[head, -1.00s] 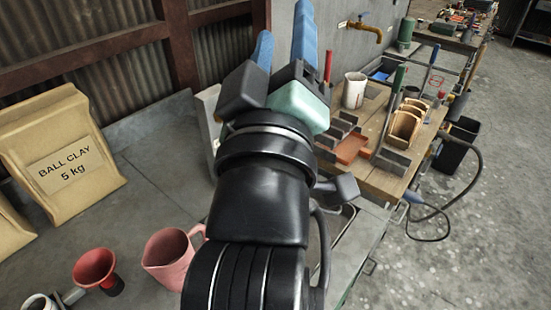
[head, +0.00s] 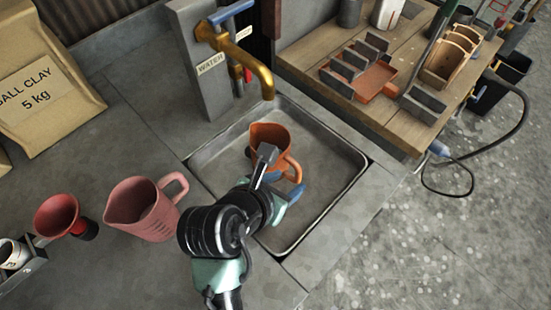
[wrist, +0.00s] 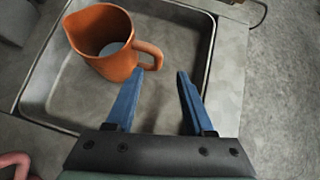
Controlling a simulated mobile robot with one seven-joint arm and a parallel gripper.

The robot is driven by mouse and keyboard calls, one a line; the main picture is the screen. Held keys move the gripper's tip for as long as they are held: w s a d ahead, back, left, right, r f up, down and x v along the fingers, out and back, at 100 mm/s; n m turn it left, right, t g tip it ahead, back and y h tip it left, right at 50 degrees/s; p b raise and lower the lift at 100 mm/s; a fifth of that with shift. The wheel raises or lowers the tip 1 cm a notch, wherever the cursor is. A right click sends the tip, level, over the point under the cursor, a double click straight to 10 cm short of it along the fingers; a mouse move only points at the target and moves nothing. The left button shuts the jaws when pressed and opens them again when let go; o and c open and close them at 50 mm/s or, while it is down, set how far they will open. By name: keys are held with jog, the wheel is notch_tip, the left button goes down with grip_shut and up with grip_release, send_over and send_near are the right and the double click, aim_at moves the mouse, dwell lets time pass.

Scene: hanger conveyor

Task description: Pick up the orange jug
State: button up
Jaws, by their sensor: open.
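The orange jug (head: 268,137) stands upright in the metal sink basin, below the brass tap. In the wrist view the jug (wrist: 100,40) is at the upper left, its handle pointing right, with something pale inside it. My gripper (wrist: 157,78) is open, its blue fingers apart with only basin floor visible between them. The left fingertip is close to the jug's handle in that view; I cannot tell whether they touch. In the head view my gripper (head: 280,178) is over the basin at the jug's near side and partly covers it.
The sink basin (head: 340,197) has a raised rim. The brass tap (head: 252,70) on its grey post, labelled WATER, overhangs the back. A pink jug (head: 143,215) and a red funnel (head: 60,214) stand left. A wooden bench (head: 330,105) with trays is at back right.

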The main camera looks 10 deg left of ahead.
jog(key=b+x, duration=0.1)
jog(key=x, duration=1)
jog(key=shift+w+a+f+b, duration=0.1)
jog(key=shift+w+f+b, duration=0.05)
jog(key=shift+w+b, duration=0.15)
grip_shut()
dwell(0.9)
